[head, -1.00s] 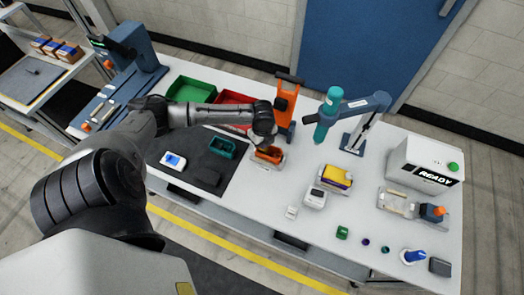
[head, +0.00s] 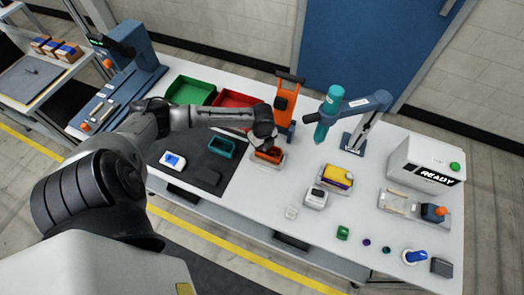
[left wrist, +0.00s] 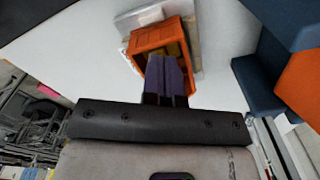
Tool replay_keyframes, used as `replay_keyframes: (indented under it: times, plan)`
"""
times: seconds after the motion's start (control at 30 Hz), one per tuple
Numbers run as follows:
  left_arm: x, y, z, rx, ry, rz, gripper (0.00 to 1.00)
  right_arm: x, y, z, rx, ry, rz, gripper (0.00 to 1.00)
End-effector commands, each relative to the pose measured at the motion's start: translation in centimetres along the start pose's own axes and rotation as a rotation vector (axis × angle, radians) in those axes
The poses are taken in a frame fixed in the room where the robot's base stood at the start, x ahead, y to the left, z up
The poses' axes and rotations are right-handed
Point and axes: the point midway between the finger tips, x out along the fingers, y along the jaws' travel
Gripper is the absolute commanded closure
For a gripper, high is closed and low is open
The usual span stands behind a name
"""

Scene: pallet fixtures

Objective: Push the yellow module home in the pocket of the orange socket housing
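The orange socket housing (head: 269,157) sits on a pale fixture in the middle of the bench. It also shows at the top of the left wrist view (left wrist: 146,42). The yellow module (left wrist: 174,49) shows as a dark yellow patch inside the housing's pocket, partly hidden by my fingers; how deep it sits I cannot tell. My left gripper (head: 265,143) is over the housing. Its purple fingers (left wrist: 166,72) are side by side, shut, with their tips at the housing's opening over the module. Whether they touch it I cannot tell. My right gripper is out of view.
An orange lever press (head: 286,103) stands just behind the housing. A teal tool on a blue arm (head: 328,115) stands to the right. A fixture with a yellow-topped box (head: 338,175) is right of the housing. Bench space in front of the housing is mostly clear.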

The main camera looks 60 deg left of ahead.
Motion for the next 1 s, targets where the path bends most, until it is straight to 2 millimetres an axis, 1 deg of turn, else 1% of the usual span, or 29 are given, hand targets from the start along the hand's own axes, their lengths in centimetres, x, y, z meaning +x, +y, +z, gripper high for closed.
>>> replay_keyframes:
  times: [1.0]
  plan:
    - [0.49, 0.16, 0.01, 0.000, -0.001, 0.003, 1.00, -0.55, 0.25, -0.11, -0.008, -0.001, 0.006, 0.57]
